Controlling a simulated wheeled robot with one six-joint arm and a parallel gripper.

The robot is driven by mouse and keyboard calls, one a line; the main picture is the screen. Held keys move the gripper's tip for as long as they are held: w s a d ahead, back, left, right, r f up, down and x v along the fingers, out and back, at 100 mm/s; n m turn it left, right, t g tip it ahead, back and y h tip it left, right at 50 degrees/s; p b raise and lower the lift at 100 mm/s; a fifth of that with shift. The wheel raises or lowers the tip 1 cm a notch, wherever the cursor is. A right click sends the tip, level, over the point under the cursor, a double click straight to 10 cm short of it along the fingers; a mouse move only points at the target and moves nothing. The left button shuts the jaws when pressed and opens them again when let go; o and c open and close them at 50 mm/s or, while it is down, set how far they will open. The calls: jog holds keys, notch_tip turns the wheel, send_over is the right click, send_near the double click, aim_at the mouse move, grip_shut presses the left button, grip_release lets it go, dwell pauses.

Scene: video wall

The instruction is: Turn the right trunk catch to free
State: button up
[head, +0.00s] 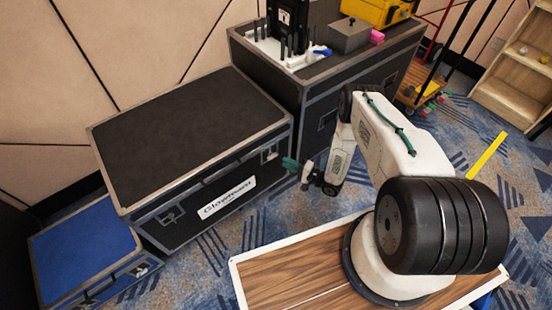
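The trunk (185,130) is a large black case with grey metal edges and a white label on its front. Its right catch (269,153) is a small metal fitting on the front face, near the right corner. Its left catch (170,215) sits lower left on the same face. My gripper (292,165) is just to the right of the right catch, with a teal part pointing towards the trunk. It looks apart from the catch, but the distance in depth is unclear. The fingers are too small to tell open from shut. The catch's exact turn angle is also too small to read.
A blue case (80,250) stands left of the trunk. A taller black case (335,75) stands close at the right, bearing a grey box (349,36) and a yellow case (378,10). A wood-topped surface (290,285) lies in front. Patterned carpet shows between.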

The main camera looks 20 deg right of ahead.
aim_at(272, 156)
jog(key=x, duration=0.6)
jog(key=shift+w, duration=0.2)
jog(key=shift+a, duration=0.1)
jog(key=shift+c, duration=0.3)
grip_shut()
